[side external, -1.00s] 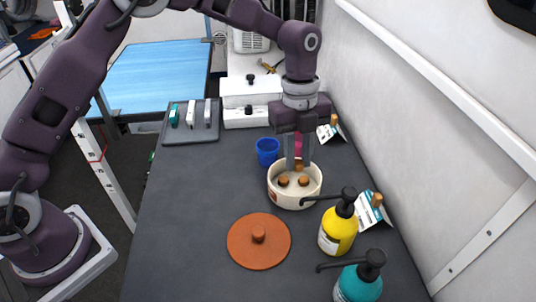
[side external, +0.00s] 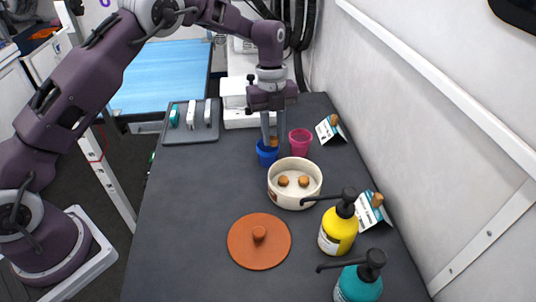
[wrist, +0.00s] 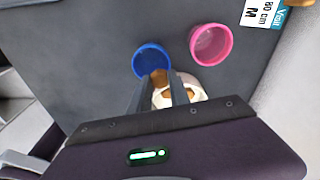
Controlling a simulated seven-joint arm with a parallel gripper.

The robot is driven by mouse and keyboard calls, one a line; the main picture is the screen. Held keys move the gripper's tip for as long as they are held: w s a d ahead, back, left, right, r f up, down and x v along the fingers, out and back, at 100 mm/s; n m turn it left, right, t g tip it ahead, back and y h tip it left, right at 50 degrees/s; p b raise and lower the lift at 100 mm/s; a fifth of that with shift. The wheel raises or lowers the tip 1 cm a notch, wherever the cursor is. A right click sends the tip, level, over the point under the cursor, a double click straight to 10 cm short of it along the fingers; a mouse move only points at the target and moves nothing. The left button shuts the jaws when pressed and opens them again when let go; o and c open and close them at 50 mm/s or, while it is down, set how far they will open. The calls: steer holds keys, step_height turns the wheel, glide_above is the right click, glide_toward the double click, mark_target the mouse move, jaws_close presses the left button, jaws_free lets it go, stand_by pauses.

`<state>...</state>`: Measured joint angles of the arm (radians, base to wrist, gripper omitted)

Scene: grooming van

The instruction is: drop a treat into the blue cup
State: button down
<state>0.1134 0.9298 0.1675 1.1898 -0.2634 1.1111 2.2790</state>
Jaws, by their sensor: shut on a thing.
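The blue cup (side external: 267,158) stands on the dark counter just behind the cream bowl (side external: 296,200). My gripper (side external: 271,141) points down at the cup's mouth, shut on a brown treat (side external: 274,142). In the side view the treat shows at the cup's rim, and its exact height above the cup is hard to tell. In the wrist view the held treat (wrist: 160,76) is between the fingertips, near the blue cup's (wrist: 151,60) lower edge. Two more treats (side external: 284,181) (side external: 304,181) lie in the bowl.
A pink cup (side external: 300,142) stands right of the blue cup. A terracotta lid (side external: 258,246), a yellow pump bottle (side external: 338,232) and a teal one (side external: 359,281) are nearer. A grey tray (side external: 204,134) is behind left. The counter's left middle is clear.

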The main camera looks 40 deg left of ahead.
steer(key=shift+f, duration=0.55)
steer(key=c, duration=1.1)
jaws_free()
steer(key=shift+c, duration=0.2)
steer(key=r, duration=0.7)
steer(key=shift+w+a, duration=0.2)
steer(key=shift+a, duration=0.15)
steer(key=shift+r, duration=0.15)
